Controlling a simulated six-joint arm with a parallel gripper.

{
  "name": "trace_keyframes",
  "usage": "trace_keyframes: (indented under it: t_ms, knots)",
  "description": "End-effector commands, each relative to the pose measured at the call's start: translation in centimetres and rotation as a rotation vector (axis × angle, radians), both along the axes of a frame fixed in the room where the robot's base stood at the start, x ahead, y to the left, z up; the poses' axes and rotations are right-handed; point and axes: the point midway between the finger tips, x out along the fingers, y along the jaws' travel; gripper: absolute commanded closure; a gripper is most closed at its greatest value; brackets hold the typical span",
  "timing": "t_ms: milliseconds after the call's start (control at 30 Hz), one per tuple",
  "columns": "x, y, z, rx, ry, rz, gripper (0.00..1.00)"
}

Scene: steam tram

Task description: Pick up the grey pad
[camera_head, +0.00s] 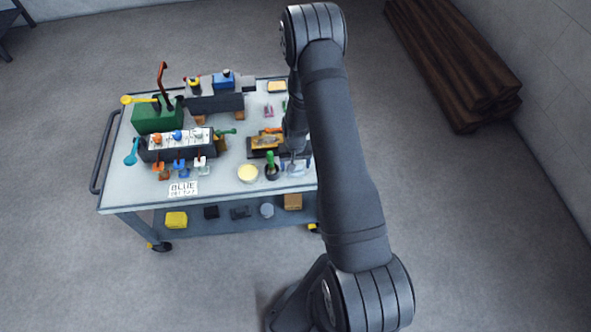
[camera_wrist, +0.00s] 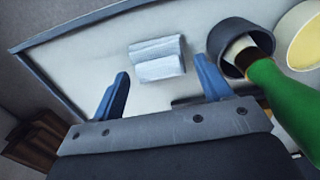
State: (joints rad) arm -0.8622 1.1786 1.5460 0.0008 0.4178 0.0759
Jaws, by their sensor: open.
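The grey pad (camera_wrist: 158,60) is a pale, folded, ribbed piece lying on the light cart top in the wrist view. It lies beyond and between the two blue fingers of my gripper (camera_wrist: 162,72), which are spread apart with nothing between them. The pad looks untouched. In the head view my gripper (camera_head: 296,160) is low over the right part of the cart top, and the arm hides much of that area. I cannot clearly tell the pad from the fingers there.
A dark cup (camera_wrist: 226,62) with a green-handled tool (camera_wrist: 285,100) stands close beside the right finger. A cream-filled round dish (camera_head: 248,173) is beyond it. A black tray (camera_head: 258,152) lies behind on the cart. A white "BLUE" card (camera_head: 183,188) lies at the front edge.

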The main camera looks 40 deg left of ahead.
Motion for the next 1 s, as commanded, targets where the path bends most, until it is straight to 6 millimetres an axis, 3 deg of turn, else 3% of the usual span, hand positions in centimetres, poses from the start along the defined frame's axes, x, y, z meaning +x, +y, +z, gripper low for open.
trace_keyframes:
  t_ms: [100, 367, 567, 1000]
  knots:
    - [-0.01, 0.01, -1.02, 0.0, 0.0, 0.0, 0.29]
    - [0.02, 0.03, -1.22, 0.002, -0.001, 0.0, 0.29]
    - [0.01, 0.03, -1.21, 0.001, 0.0, 0.0, 0.62]
    - [0.05, 0.06, -0.36, 0.002, -0.001, 0.0, 0.62]
